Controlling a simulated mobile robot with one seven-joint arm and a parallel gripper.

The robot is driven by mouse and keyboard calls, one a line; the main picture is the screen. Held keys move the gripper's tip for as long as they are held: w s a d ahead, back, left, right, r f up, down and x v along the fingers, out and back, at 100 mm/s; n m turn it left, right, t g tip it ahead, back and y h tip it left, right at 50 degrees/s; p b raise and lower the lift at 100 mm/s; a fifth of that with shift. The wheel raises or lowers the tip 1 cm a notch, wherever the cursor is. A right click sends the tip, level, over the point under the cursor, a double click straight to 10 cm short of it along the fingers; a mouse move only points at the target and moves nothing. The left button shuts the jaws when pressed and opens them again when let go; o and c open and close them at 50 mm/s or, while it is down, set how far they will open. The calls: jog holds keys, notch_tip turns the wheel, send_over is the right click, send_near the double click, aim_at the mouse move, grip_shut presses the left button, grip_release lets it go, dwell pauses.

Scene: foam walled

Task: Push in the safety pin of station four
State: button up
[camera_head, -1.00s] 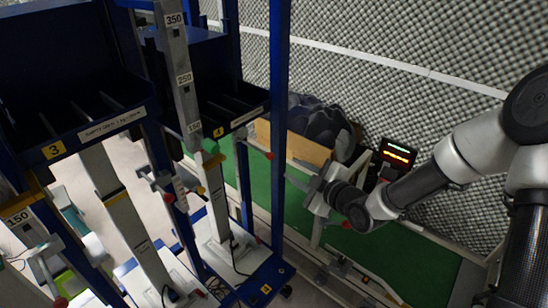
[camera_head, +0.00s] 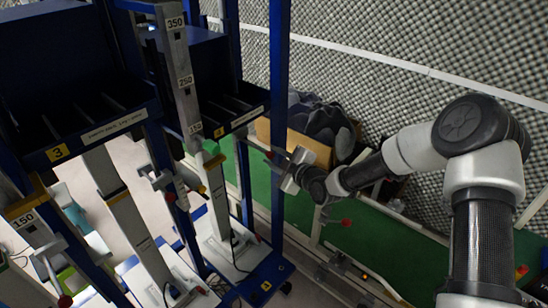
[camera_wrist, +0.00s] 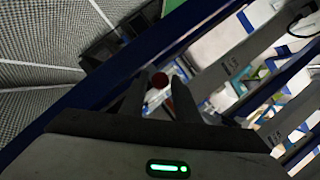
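The station four (camera_head: 218,132) column stands in the middle of the head view, with a number 4 label on its bin and base. A small red-knobbed pin (camera_head: 269,155) sticks out to the right beside its blue upright post. My gripper (camera_head: 286,166) is at this post, close to the red knob. In the wrist view, the red knob (camera_wrist: 159,80) shows between the two dark fingertips of my gripper (camera_wrist: 162,76). The fingers stand apart with a gap around the knob. I cannot tell whether they touch it. The pin's shaft is hidden in the wrist view.
Station three (camera_head: 58,152) stands to the left with its own column. A cardboard box (camera_head: 305,146) with dark foam lies behind my gripper. The blue post (camera_head: 279,90) stands close to it. Another red knob (camera_head: 346,223) is at a rail below my arm.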

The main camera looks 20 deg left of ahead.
aim_at(252, 145)
grip_shut()
jog(key=shift+w+a+f+b, duration=0.1)
jog(key=shift+a+b, duration=0.1)
jog(key=shift+b, duration=0.1)
jog(key=w+a+b, duration=0.1)
jog(key=a+b, duration=0.1)
jog(key=w+a+b, duration=0.1)
jog(key=a+b, duration=0.1)
jog(key=w+a+b, duration=0.1)
jog(key=a+b, duration=0.1)
jog(key=a, duration=0.1)
jog(key=shift+f, duration=0.15)
jog(key=shift+w+a+b, duration=0.1)
jog(key=shift+a+b, duration=0.2)
jog(key=shift+a, duration=0.05)
jog(key=shift+r, duration=0.35)
jog(key=shift+c, duration=0.9)
grip_release()
jog(key=shift+o, duration=0.9)
jog(key=shift+a, duration=0.1)
